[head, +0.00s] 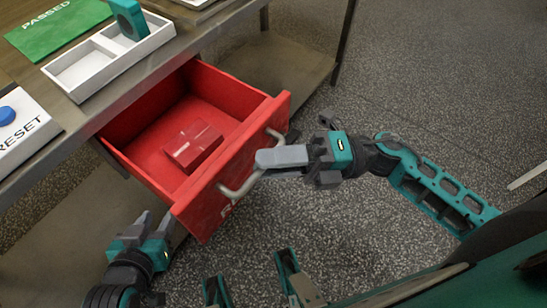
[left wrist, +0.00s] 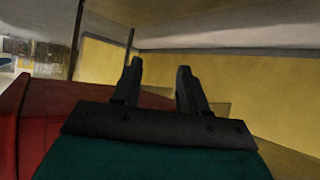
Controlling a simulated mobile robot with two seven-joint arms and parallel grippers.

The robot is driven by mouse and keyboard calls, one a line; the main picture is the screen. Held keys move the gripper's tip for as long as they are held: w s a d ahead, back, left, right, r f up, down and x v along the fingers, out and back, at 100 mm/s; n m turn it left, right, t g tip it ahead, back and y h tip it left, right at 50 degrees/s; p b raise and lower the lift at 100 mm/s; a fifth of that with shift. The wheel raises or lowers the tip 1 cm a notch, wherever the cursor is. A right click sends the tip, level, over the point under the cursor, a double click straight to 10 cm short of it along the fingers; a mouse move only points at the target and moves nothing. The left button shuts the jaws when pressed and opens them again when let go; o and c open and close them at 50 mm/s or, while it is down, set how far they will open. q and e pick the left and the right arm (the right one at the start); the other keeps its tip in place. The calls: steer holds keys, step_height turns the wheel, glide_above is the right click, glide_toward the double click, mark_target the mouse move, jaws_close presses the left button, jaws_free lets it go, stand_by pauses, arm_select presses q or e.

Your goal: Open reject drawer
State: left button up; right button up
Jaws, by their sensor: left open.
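The red reject drawer (head: 216,181) is pulled well out from under the table in the head view. Its inside shows, with a red block (head: 193,145) lying in it. The grey bar handle (head: 240,187) is on its front panel. My right gripper (head: 264,158) is at the middle of the handle, with its fingers together over the bar. My left gripper (head: 154,219) is open and empty, low beside the drawer's front left corner. In the left wrist view, my left fingers (left wrist: 156,85) are apart with nothing between them, and the red drawer wall (left wrist: 45,115) is at left.
On the table (head: 185,42) are a white tray (head: 85,88) with a teal part (head: 129,18), a green PASSED mat (head: 60,27) and a RESET panel (head: 30,130) with a blue button. A table leg and lower shelf (head: 285,65) stand behind the drawer. The speckled floor at right is open.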

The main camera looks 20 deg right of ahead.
steer(key=shift+o, duration=0.4)
steer(key=shift+d, duration=0.1)
steer(key=v, duration=1.2)
steer(key=shift+d, duration=0.4)
steer(key=shift+s, duration=0.15)
